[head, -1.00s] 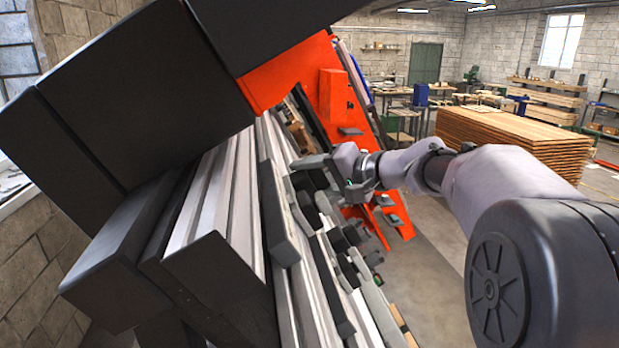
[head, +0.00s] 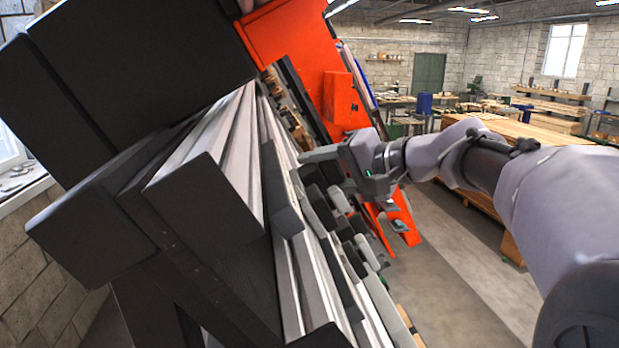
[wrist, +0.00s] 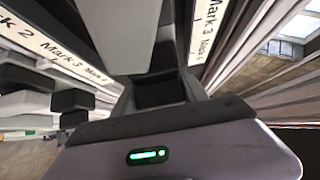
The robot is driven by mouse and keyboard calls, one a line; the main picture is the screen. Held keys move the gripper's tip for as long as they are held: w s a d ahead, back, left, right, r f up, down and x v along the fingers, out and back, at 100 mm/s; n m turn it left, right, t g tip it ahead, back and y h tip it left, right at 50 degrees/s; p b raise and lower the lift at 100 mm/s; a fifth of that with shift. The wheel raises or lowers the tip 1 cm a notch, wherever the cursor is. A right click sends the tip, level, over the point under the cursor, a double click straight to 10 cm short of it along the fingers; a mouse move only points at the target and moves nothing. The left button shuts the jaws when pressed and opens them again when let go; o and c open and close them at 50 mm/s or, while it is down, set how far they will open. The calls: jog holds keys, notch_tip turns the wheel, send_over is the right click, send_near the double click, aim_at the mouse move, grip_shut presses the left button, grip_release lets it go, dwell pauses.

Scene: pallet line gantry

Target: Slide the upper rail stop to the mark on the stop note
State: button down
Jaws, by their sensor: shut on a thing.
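My gripper (head: 322,165) reaches in from the right in the head view, its fingers at the sloping bank of rails (head: 285,245). In the wrist view its fingers (wrist: 160,100) are shut on a dark rail stop (wrist: 160,92) with a grey part above it. The fingers hide much of the stop. I cannot tell for certain that it is the upper one. Printed strips run along the rails: the left strip (wrist: 55,50) reads "Mark 2" and "Mark 3", the right strip (wrist: 207,30) "Mark 3" and a cut-off mark. I cannot make out the stop note.
Several more dark and grey blocks (head: 350,230) sit along the rails below my gripper. Thick black beams (head: 130,90) fill the left side. An orange frame (head: 292,50) stands behind the rails. Stacked boards (head: 470,180) lie beyond my arm. Grey floor is open at lower right.

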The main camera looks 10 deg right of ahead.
jog(key=shift+s, duration=0.15)
jog(key=c, duration=0.8)
grip_release()
jog(key=shift+o, duration=1)
jog(key=b+v, duration=0.2)
jog(key=v, duration=1.5)
jog(key=shift+r, duration=0.15)
